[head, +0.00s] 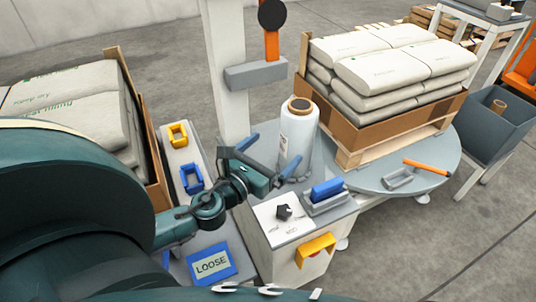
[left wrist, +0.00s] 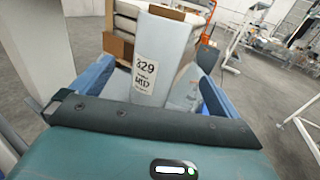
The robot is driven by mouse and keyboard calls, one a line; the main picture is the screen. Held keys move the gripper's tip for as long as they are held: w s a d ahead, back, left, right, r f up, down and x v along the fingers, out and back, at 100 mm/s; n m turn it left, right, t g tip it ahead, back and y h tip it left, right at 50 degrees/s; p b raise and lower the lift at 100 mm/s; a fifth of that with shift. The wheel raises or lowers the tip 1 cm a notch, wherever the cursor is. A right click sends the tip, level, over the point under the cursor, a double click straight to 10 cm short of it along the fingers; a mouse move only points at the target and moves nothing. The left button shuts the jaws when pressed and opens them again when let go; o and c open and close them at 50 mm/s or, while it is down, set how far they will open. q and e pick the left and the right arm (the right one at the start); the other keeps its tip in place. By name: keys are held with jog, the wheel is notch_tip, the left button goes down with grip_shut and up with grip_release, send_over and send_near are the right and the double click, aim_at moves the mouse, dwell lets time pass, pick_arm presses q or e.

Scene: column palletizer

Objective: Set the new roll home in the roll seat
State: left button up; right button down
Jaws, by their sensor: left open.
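The new roll (head: 298,135) is a white film roll with a brown cardboard core showing at its top. It stands upright beside the white column. Its lower end is partly hidden by my left gripper (head: 268,158), and I cannot tell whether it is fully down in a seat. The roll seat is not clearly visible. My right gripper is not in view.
A wrapped-sack stack (head: 400,62) stands on a pallet on the round turntable (head: 440,165). A control box (head: 285,215) with a black knob and yellow handle stands in front. A grey bin (head: 492,120) is at right.

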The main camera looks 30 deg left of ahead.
pick_arm(q)
jog(key=s+d+f+n+g+h, duration=0.1)
jog(key=s+d+n, duration=0.5)
jog(key=n, duration=1)
jog(key=s+d+f+n+g+h, duration=0.2)
jog(key=s+d+n, duration=0.5)
jog(key=n, duration=0.9)
jog(key=shift+s+d+f+g+h, duration=0.15)
jog(key=shift+d+f+g+h, duration=0.2)
jog(key=shift+d+g, duration=0.4)
